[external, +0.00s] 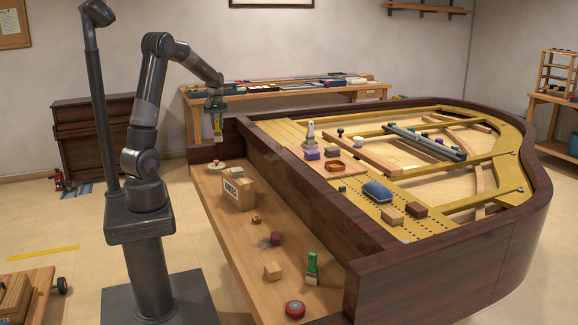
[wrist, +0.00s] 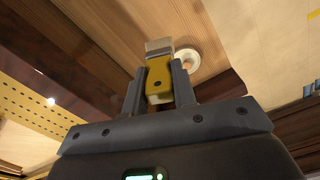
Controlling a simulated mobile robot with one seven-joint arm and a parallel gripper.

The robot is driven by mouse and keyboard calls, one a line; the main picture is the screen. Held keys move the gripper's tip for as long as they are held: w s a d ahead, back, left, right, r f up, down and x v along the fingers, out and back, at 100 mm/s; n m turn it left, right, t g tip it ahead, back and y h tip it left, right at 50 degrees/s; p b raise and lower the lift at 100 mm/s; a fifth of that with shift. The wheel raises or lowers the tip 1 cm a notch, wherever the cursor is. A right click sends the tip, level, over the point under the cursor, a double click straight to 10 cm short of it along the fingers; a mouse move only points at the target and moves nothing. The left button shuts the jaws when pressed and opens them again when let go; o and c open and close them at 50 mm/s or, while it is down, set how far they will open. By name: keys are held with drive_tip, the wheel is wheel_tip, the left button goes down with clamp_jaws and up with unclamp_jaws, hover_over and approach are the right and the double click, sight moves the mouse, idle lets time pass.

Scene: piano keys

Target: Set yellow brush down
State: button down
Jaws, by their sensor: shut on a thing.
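My gripper (external: 216,108) is raised above the far left end of the piano's wooden key shelf (external: 232,236). It is shut on the yellow brush (external: 217,129), which hangs down from the jaws and is clear of the shelf. In the wrist view, the yellow brush (wrist: 159,75) is between the two fingers of my gripper (wrist: 160,88), with a pale end pointing away over the wood. A round pale disc with a knob (external: 216,164) lies on the shelf under the brush; it also shows just beyond the brush in the wrist view (wrist: 188,59).
A wooden box (external: 238,193), small blocks (external: 273,271), a green brush (external: 312,266) and a red round tin (external: 295,309) sit along the shelf. The dark piano rim (external: 300,190) rises at its right. Bare shelf lies between these things.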

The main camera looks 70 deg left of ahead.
drive_tip(key=f, duration=2.1)
drive_tip(key=shift+w+d+f, duration=0.1)
drive_tip(key=shift+d+f, duration=0.1)
drive_tip(key=shift+f, duration=0.05)
drive_tip(key=c, duration=1.2)
unclamp_jaws()
drive_tip(key=shift+f, duration=0.1)
drive_tip(key=shift+o, duration=0.2)
wheel_tip(320, 180, up, 12)
drive_tip(key=shift+r, duration=0.15)
